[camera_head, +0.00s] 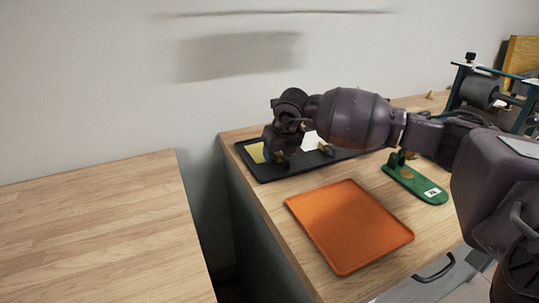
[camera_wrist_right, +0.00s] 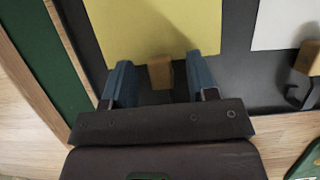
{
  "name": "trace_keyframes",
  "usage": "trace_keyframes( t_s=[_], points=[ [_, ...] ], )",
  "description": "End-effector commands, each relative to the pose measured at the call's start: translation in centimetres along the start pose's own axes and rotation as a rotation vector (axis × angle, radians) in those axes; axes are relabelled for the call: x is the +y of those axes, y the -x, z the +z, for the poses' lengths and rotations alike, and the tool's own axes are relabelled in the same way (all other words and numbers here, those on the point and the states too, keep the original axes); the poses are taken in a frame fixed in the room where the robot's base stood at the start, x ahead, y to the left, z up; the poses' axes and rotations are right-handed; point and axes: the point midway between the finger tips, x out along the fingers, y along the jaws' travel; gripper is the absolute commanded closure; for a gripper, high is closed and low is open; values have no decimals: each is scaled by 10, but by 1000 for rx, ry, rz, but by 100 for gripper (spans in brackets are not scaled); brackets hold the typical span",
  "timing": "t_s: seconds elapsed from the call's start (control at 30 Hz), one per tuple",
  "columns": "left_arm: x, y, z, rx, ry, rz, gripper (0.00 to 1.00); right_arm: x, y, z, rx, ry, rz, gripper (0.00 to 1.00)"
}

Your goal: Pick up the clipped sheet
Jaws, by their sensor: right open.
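A yellow sheet (camera_head: 255,152) lies at the left end of a black tray (camera_head: 262,174). In the right wrist view the yellow sheet (camera_wrist_right: 150,28) has a wooden clip (camera_wrist_right: 160,74) at its near edge. A white sheet (camera_head: 311,141) lies farther right on the tray; it also shows in the wrist view (camera_wrist_right: 284,25) with its own wooden clip (camera_wrist_right: 308,58). My right gripper (camera_wrist_right: 160,80) is open, its blue fingers on either side of the yellow sheet's clip, with gaps to it. In the head view the right gripper (camera_head: 277,152) partly hides the tray. My left gripper is not in view.
An orange tray (camera_head: 350,228) lies in front of the black tray on the wooden counter. A green stand (camera_head: 418,186) is right of it, and a roller machine (camera_head: 485,92) at the far right. Another wooden counter (camera_head: 95,235), bare, is left across a gap. A wall stands behind.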

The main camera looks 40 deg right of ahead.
Motion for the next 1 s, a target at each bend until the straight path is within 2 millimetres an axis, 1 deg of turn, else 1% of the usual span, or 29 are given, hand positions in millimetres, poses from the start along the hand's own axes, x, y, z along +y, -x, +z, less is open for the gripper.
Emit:
trace_keyframes(
  t_s=[0.03,0.13,0.23,0.5,0.57,0.6,0.83,0.93,1.0],
  points=[
    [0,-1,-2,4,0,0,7,0,-3,0,0,0,0,47],
    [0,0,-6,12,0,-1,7,0,-1,1,-4,0,0,47],
    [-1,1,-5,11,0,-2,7,0,-1,1,-4,0,0,47],
    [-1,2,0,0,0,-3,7,0,-1,1,-3,0,0,88],
    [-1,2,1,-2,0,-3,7,0,-1,1,-3,0,0,97],
    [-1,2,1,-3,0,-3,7,0,0,1,-3,0,0,99],
    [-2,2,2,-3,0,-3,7,0,1,2,-4,-1,0,100],
    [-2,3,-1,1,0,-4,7,0,7,5,-6,-1,0,100],
    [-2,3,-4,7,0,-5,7,0,16,8,-8,-1,0,100]
  ],
)
